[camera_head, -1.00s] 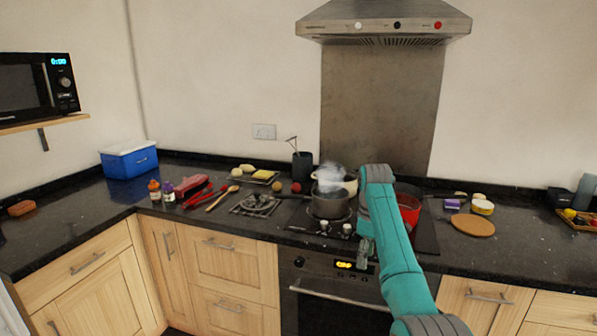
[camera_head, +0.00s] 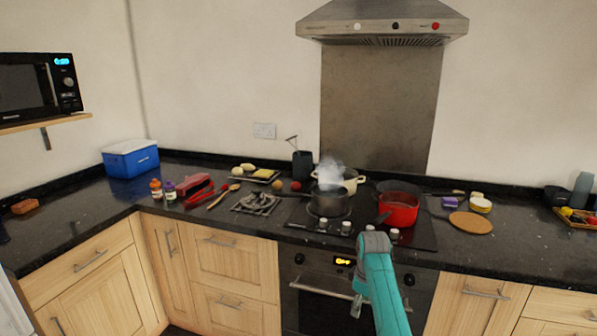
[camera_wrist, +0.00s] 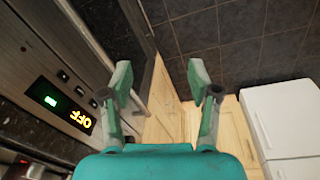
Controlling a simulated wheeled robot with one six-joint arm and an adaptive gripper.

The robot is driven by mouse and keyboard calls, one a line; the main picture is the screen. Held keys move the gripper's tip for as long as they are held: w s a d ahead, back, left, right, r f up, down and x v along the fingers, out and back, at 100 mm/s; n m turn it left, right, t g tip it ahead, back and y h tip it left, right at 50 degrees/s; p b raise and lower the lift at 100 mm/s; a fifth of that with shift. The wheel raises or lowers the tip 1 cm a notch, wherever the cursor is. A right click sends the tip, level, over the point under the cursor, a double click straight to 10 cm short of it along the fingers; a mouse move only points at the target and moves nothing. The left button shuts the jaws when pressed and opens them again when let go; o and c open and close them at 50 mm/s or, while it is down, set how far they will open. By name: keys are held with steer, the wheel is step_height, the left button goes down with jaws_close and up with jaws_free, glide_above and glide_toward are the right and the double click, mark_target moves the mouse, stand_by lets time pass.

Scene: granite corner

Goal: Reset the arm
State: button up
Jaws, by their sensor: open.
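My gripper (camera_head: 357,302) is in front of the oven (camera_head: 318,285), low in the head view, below the front edge of the worktop. In the wrist view my gripper (camera_wrist: 158,88) shows two green-grey fingers spread apart with nothing between them. Beyond the fingers are pale wooden cabinet fronts (camera_wrist: 170,110) and a dark tiled floor (camera_wrist: 235,40). The oven panel with its lit display (camera_wrist: 68,112) is at the left of the wrist view. My teal arm covers part of the oven front in the head view.
A steaming grey pot (camera_head: 329,202), a cream pot (camera_head: 350,180) and a red pot (camera_head: 399,210) stand on the hob (camera_head: 425,235). The worktop edge and oven handle are close to my arm. A white appliance (camera_wrist: 285,125) shows in the wrist view. Floor beyond looks clear.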

steer(key=s+f+m+t, duration=0.1)
steer(key=s+f+t, duration=0.1)
steer(key=s+f, duration=0.65)
steer(key=s+f+m+t, duration=0.15)
steer(key=s+f, duration=0.25)
steer(key=f, duration=0.9)
steer(key=s+f+m+t, duration=0.2)
steer(key=s+f, duration=0.1)
steer(key=s, duration=0.8)
steer(key=s+f+m+t, duration=0.1)
steer(key=s+f, duration=0.2)
steer(key=s, duration=0.7)
steer(key=s+r+m+t, duration=0.15)
steer(key=s+r, duration=0.25)
steer(key=s, duration=0.5)
steer(key=s+r+m+t, duration=0.15)
steer(key=s+r, duration=0.25)
steer(key=s, duration=0.6)
steer(key=s+r+m+t, duration=0.1)
steer(key=s+r+t, duration=0.1)
steer(key=s+r, duration=0.4)
steer(key=s+r+m+t, duration=0.1)
steer(key=s+r, duration=0.6)
steer(key=r, duration=0.9)
steer(key=shift+s+t, duration=0.2)
steer(key=shift+t, duration=0.25)
